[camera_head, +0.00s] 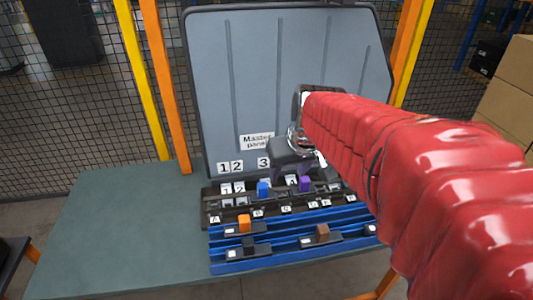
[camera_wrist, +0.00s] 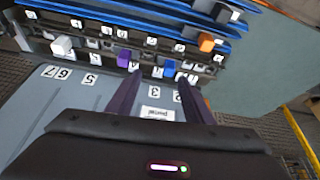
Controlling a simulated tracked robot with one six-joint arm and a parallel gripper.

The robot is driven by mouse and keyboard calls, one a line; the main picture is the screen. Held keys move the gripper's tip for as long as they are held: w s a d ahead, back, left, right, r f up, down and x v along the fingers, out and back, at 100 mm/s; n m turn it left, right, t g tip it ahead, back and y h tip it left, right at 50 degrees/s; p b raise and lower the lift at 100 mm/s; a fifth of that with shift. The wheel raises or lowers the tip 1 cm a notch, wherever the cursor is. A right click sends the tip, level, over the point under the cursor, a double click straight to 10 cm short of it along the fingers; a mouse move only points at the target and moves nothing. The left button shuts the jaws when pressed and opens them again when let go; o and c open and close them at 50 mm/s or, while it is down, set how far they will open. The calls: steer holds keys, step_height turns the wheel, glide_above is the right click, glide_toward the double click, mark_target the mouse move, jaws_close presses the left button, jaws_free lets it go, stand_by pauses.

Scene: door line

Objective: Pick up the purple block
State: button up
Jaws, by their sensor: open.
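The purple block (camera_head: 305,184) stands upright in the dark slotted rack (camera_head: 209,203), to the right of the blue block (camera_head: 263,188). In the wrist view, the purple block (camera_wrist: 123,58) is just beyond and left of the left fingertip. The blue block (camera_wrist: 169,68) shows between and beyond the two fingers there. My gripper (camera_wrist: 158,80) is open and empty, its dark fingers apart. In the head view, my gripper's dark body (camera_head: 292,152) is above and behind the rack, close to the purple block, and its fingertips are hard to make out.
An orange block (camera_head: 244,222), a black block (camera_head: 248,245) and a brown block (camera_head: 322,233) sit on blue rails in front. A white block (camera_wrist: 62,46) shows in the wrist view. A grey panel (camera_head: 260,80) rises behind the rack. The table's left side (camera_head: 120,230) is clear.

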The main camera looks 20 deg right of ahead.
steer(key=m, duration=0.1)
glide_toward(305, 179)
step_height(305, 179, up, 3)
steer(key=shift+s+a+r, duration=0.15)
steer(key=shift+s+a, duration=0.1)
steer(key=shift+s, duration=0.1)
steer(key=shift+x, duration=4.3)
steer(key=shift+s+d+g, duration=0.1)
steer(key=shift+s+g, duration=0.05)
steer(key=shift+g, duration=0.15)
steer(key=shift+x, duration=2.65)
steer(key=shift+c, duration=0.6)
jaws_close()
